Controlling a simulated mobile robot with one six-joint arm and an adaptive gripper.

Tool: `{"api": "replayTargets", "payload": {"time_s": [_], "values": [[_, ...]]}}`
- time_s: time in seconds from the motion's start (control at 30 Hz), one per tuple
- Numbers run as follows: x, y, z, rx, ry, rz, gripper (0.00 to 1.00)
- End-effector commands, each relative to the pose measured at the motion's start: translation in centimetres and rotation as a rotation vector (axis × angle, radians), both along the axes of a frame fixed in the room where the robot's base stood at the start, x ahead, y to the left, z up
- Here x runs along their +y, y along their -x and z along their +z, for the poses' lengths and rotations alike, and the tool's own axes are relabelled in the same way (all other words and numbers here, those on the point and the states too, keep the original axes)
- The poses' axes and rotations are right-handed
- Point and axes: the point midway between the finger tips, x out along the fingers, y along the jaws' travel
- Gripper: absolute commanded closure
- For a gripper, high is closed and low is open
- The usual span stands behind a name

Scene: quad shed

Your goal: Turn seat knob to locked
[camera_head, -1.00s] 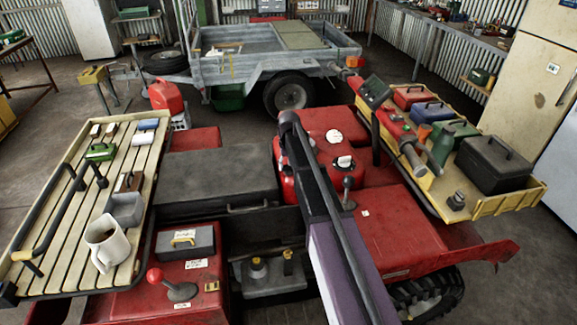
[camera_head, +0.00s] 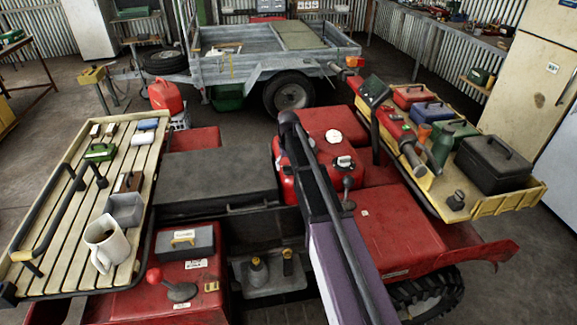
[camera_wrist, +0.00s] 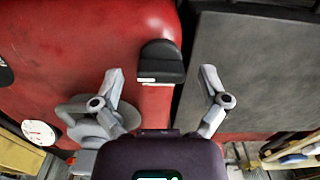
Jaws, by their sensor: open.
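In the wrist view a black knob (camera_wrist: 161,62) with a rounded top and a white mark on its near edge sits at the edge of a red body panel (camera_wrist: 85,50), beside the dark grey seat (camera_wrist: 255,65). My gripper (camera_wrist: 162,74) is open, with one finger on each side of the knob and visible gaps between. I cannot tell how far the fingertips are above it. In the head view the seat (camera_head: 215,178) shows left of my arm. The knob and my gripper cannot be made out there.
A white-faced gauge (camera_wrist: 39,132) and a grey rounded part lie left of my gripper. In the head view a slatted rack (camera_head: 60,225) with a mug and boxes stands left. A yellow-edged tray (camera_head: 500,203) with tool boxes is right. A red-knobbed lever (camera_head: 155,275) is in front.

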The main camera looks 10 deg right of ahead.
Motion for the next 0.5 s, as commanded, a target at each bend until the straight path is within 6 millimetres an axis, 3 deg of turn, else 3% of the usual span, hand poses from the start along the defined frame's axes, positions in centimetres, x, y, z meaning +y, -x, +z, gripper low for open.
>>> {"api": "replayTargets", "payload": {"time_s": [0.5], "values": [[0.0,0.0,0.0,0.0,0.0,0.34,0.06]]}}
